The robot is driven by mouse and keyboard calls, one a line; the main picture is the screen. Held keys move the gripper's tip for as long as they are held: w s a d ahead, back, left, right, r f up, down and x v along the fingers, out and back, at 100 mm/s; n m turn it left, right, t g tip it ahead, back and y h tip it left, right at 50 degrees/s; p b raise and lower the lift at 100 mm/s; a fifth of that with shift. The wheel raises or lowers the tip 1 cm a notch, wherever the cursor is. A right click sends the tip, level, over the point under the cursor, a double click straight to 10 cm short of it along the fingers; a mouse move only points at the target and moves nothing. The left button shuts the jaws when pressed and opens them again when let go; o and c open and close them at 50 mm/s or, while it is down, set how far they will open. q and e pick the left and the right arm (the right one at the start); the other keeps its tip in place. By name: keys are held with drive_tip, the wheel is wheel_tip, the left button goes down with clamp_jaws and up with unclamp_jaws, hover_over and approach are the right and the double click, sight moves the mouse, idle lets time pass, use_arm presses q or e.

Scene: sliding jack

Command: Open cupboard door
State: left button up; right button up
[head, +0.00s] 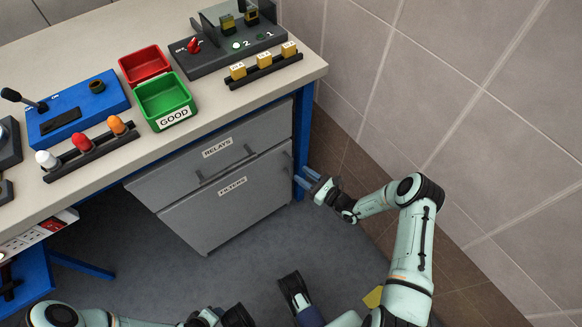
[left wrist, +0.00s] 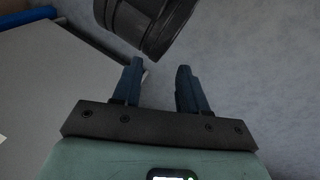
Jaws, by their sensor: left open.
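The grey cupboard unit (head: 180,205) stands under the workbench in the head view. Its upper front (head: 250,133) is labelled RELAYS and its lower front (head: 255,205) FILTERS; both look closed. A bar handle (head: 226,163) runs near the seam between them. My right gripper (head: 307,179) is open and empty, close to the blue table leg at the unit's right side, apart from the handle. My left gripper (left wrist: 158,80) is open and empty in the left wrist view, with a grey panel (left wrist: 45,95) left of it.
The workbench (head: 70,200) holds a red bin (head: 146,62), a green bin (head: 163,104), a blue control box (head: 75,108) and a dark switch panel (head: 225,45). The blue table leg (head: 300,140) and tiled wall (head: 480,110) bound the right. Grey floor (head: 150,270) is clear before the unit.

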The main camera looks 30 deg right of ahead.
drive_tip(key=b, duration=0.1)
hover_over(291, 179)
drive_tip(key=shift+w+d, duration=0.2)
drive_tip(key=shift+w, duration=0.1)
use_arm(q)
drive_tip(key=shift+w+a+f+t, duration=0.2)
drive_tip(key=shift+w+a+f, duration=0.15)
drive_tip(key=shift+w, duration=0.3)
drive_tip(key=shift+w+a+f+t, duration=0.2)
drive_tip(key=shift+w+f, duration=0.25)
drive_tip(key=shift+w, duration=0.15)
use_arm(e)
drive_tip(key=shift+c, duration=0.3)
clamp_jaws()
